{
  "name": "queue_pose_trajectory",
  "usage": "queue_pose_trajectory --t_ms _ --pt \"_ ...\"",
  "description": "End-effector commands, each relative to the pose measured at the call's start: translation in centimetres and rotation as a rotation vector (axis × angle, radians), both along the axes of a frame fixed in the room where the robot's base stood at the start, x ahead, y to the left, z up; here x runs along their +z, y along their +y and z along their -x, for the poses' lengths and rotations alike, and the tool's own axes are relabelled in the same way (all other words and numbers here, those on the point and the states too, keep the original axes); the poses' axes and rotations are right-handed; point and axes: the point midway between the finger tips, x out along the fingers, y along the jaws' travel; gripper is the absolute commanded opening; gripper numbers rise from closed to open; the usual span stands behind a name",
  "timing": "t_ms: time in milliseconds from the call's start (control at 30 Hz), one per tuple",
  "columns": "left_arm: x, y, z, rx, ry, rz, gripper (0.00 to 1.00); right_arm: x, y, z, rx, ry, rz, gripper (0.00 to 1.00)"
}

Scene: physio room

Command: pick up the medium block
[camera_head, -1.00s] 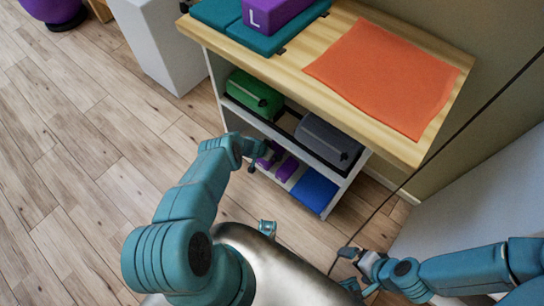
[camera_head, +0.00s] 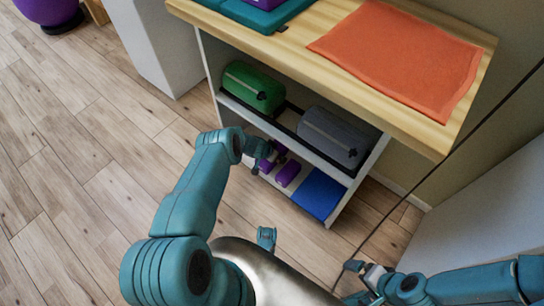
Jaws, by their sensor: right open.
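A purple block (camera_head: 245,3) lies on the teal mat (camera_head: 262,16) on the shelf unit's top, almost wholly cut off by the upper edge. No block in view can be read as the medium one. My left gripper (camera_head: 262,152) is in front of the shelf unit's open side, near the small purple objects (camera_head: 288,173) on the lower shelf; its jaws are too small and dark to read. My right gripper (camera_head: 353,267) is low at the right, open and empty, apart from the shelf unit.
The wooden top (camera_head: 290,52) bears an orange cloth (camera_head: 398,58). A green roll (camera_head: 252,88) and a grey roll (camera_head: 337,138) lie on the middle shelf, a blue item (camera_head: 319,193) below. A white cabinet (camera_head: 160,45) stands left. The floor (camera_head: 85,150) at left is clear.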

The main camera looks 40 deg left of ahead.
Motion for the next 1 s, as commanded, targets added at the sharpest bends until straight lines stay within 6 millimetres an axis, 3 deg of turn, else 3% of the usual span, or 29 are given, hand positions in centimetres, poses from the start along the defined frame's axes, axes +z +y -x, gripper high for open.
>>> queue_pose_trajectory --t_ms 300,467,500,867,1000 --pt "-0.4 0.0 0.0 0.000 0.000 0.000 1.00 -0.3 0.0 0.0 0.001 0.001 0.000 1.00" --pt "-0.3 0.0 0.0 0.000 0.000 0.000 0.48 -0.2 0.0 0.0 0.001 0.001 0.000 1.00" --pt "-0.3 0.0 0.0 0.000 0.000 0.000 0.44 -0.2 0.0 0.0 0.001 0.001 0.000 1.00" --pt "0.0 0.0 0.0 0.000 0.000 0.001 0.44 0.1 0.0 0.0 0.001 0.001 0.000 1.00" --pt "1.9 0.0 0.0 -0.001 -0.001 0.000 0.44 1.8 0.3 0.3 0.011 0.005 -0.002 1.00"
